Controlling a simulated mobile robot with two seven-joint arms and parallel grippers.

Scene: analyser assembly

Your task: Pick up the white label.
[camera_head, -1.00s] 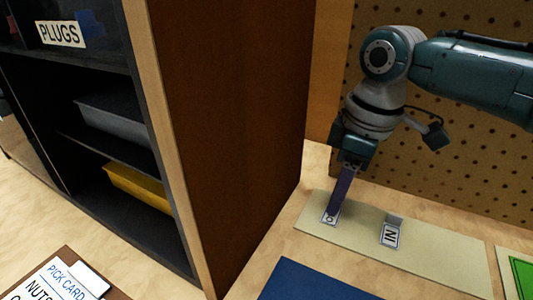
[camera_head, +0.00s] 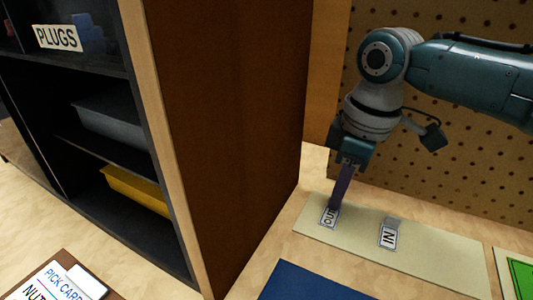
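Two small white labels with black print lie on a pale cream strip (camera_head: 435,256) on the bench. One reads "OUT" (camera_head: 328,217) at the left end; the other reads "IN" (camera_head: 388,236) further right, with a grey tab at its top edge. My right gripper (camera_head: 336,206) points down at the upper right edge of the "OUT" label, its dark purple fingers overlapping that edge. The fingers line up in this view, so I cannot tell whether they are open, shut or touching the label. My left gripper is not in view.
A tall brown cabinet side (camera_head: 230,120) stands close to the left of the gripper. A pegboard (camera_head: 450,120) rises behind the strip. A blue mat (camera_head: 310,284) lies in front, a green card (camera_head: 522,275) at right, and a pick card (camera_head: 62,283) at lower left.

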